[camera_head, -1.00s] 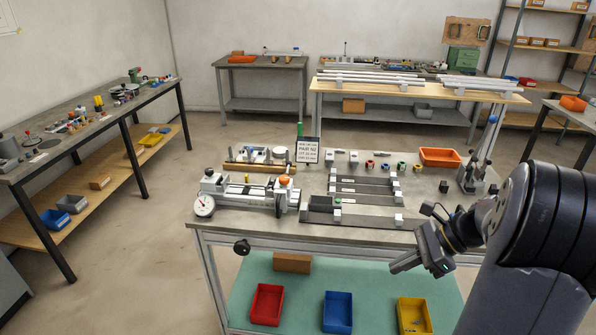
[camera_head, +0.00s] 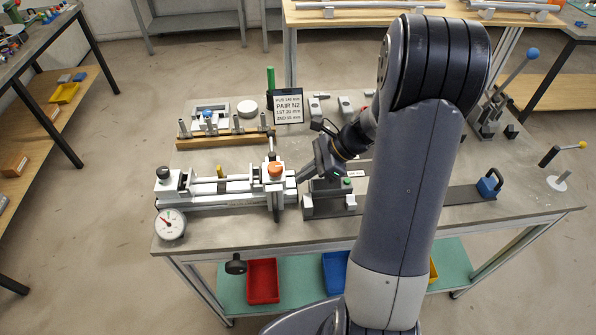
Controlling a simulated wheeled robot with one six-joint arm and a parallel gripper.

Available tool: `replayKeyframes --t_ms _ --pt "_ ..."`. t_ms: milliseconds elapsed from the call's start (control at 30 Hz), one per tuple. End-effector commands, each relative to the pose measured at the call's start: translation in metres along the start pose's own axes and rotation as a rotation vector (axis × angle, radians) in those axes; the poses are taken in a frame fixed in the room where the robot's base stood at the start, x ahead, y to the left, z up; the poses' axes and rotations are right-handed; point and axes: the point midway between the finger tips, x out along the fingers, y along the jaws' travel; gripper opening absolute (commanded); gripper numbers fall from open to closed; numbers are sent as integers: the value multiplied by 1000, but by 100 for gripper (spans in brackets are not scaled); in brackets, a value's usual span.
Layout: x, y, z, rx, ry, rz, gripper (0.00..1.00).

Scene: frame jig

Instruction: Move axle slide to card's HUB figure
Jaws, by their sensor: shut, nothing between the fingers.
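The card (camera_head: 289,106) stands upright at the back of the bench. My gripper (camera_head: 301,178) is shut and empty, just right of this carriage. I cannot tell whether its tips touch it.
A round dial gauge (camera_head: 170,224) sits at the jig's left front corner. A wooden rack (camera_head: 222,138) stands behind the jig. My arm hides much of the long rails at right. A blue padlock-shaped block (camera_head: 489,184) stands at far right.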

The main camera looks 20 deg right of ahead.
Motion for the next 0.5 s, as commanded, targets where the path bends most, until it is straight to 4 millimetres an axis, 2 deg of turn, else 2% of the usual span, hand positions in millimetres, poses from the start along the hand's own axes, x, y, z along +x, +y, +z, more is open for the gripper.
replayKeyframes --t_ms 133,500 --pt "9 0 10 0 -1 2 0" --pt "12 0 12 1 0 0 0"
